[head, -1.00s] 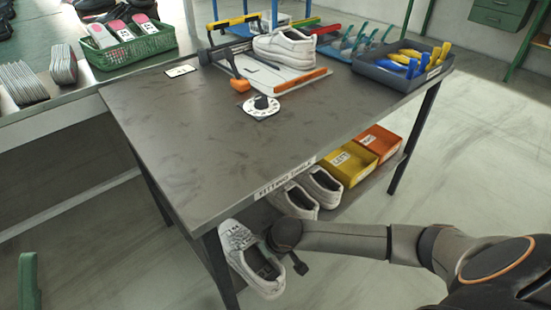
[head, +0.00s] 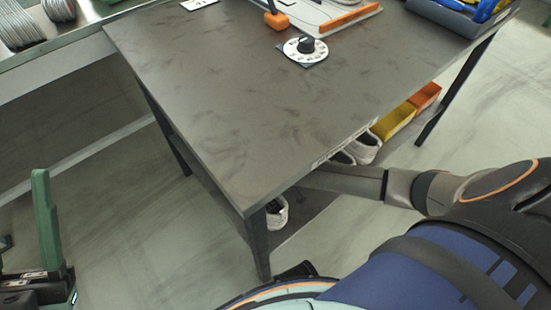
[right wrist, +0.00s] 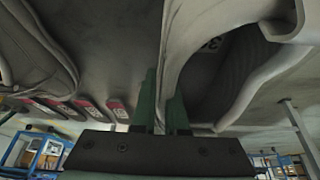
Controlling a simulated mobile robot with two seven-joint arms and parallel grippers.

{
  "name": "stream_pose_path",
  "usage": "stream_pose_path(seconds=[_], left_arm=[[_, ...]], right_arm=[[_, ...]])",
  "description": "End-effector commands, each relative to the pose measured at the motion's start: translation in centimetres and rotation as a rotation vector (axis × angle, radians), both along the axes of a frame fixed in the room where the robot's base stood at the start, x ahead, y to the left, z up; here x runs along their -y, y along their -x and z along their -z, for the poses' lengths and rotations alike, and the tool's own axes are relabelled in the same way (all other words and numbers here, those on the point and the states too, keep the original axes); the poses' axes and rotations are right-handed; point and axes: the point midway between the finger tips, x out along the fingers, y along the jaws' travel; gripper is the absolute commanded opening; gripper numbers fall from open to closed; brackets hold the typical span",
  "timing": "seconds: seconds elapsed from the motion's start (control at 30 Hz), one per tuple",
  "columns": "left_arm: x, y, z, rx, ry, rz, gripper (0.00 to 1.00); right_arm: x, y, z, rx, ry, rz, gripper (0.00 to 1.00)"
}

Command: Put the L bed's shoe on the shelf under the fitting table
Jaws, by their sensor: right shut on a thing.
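The held white shoe (head: 279,212) shows under the fitting table's (head: 215,110) near corner, partly hidden by the leg and tabletop. My right arm reaches in beneath the table edge; its gripper is hidden in the head view. In the right wrist view my right gripper (right wrist: 162,98) is shut on the side wall of this shoe (right wrist: 185,60), whose dark opening faces the camera. The shoe is at the lower shelf (head: 300,222); I cannot tell whether it rests on it. My left gripper (head: 47,220) shows one green finger at the left, away from the table; its opening is unclear.
Other white shoes (head: 366,149) sit farther along the shelf, then a yellow bin (head: 394,124) and an orange bin (head: 426,96). A table leg (head: 257,245) stands close to the held shoe. A dial (head: 305,50) lies on the tabletop. Another shoe (right wrist: 35,60) shows in the wrist view.

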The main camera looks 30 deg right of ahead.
Motion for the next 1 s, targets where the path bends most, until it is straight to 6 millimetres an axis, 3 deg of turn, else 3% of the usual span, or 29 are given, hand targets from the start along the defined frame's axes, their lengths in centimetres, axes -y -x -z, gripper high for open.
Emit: stream_pose_path(seconds=[0.37, 0.77, 0.8, 1.0], left_arm=[[0.2, -0.1, 2.1, -0.017, 0.013, 0.02, 0.5], [0.2, -0.1, 2.4, -0.021, 0.015, 0.022, 0.5], [0.2, -0.1, 2.3, -0.021, 0.015, 0.022, 0.5], [0.2, -0.1, 2.2, -0.021, 0.015, 0.022, 0.5]], right_arm=[[-0.1, -0.1, 4.2, 0.004, -0.003, 0.001, 0.0], [0.0, -0.2, 4.6, 0.005, -0.001, 0.0, 0.0], [0.0, -0.1, 4.5, 0.002, 0.0, 0.0, 0.14], [0.0, -0.1, 4.5, 0.001, 0.0, 0.0, 0.37]])
